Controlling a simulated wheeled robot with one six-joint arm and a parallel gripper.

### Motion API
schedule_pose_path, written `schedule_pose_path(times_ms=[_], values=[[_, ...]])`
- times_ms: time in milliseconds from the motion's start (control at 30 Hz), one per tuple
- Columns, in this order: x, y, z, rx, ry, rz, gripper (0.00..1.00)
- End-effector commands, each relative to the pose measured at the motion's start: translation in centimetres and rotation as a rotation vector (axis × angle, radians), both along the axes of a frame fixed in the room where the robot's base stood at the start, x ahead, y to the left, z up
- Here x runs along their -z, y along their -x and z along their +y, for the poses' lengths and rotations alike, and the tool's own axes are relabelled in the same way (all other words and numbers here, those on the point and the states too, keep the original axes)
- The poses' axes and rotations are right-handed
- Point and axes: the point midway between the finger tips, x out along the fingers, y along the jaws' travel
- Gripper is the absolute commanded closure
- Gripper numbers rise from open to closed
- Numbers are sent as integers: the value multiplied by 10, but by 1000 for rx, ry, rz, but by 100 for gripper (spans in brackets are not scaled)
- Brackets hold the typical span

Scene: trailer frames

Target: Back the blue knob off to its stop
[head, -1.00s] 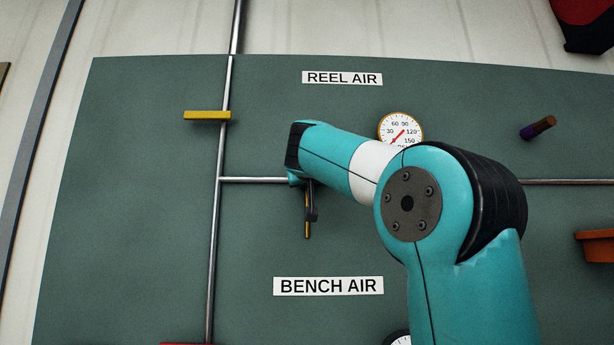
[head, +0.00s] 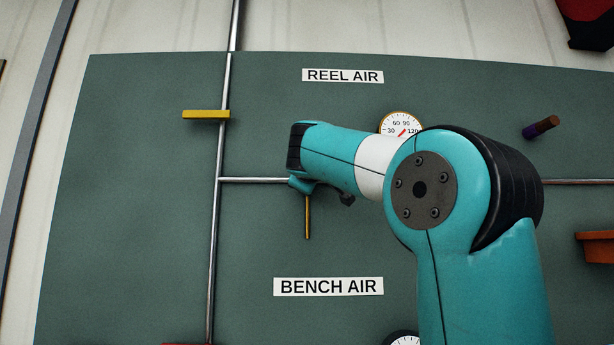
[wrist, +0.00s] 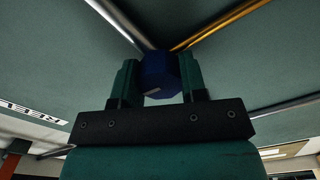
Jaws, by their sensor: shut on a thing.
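The blue knob (wrist: 158,72) is in the middle of the wrist view, between the two green fingers of my gripper (wrist: 159,63). The fingers are shut on it, one on each side. A pale mark shows on the knob's near face. In the head view my arm hides the knob and fingers. A thin yellow bar (head: 308,217) hangs down beside my wrist in the head view; in the wrist view a yellow bar (wrist: 220,24) runs from near the knob to the upper right.
The green panel (head: 130,220) carries metal pipes (head: 214,210), a yellow handle (head: 206,114) at left, and a purple-and-brown knob (head: 541,127) at right. A gauge (head: 401,124) under the REEL AIR label (head: 342,76) is partly covered by my arm.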

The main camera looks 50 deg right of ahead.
Motion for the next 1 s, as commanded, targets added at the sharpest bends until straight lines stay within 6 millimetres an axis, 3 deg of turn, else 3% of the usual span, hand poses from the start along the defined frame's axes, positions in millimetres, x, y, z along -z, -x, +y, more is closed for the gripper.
schedule_pose_path(times_ms=[767, 800, 900, 1000], values=[[4, 1, -2, 6, 65, 92, 84], [4, 1, -2, 6, 65, 92, 58], [3, 0, -2, 5, 67, 89, 35], [2, 0, -1, 3, 67, 87, 35]])
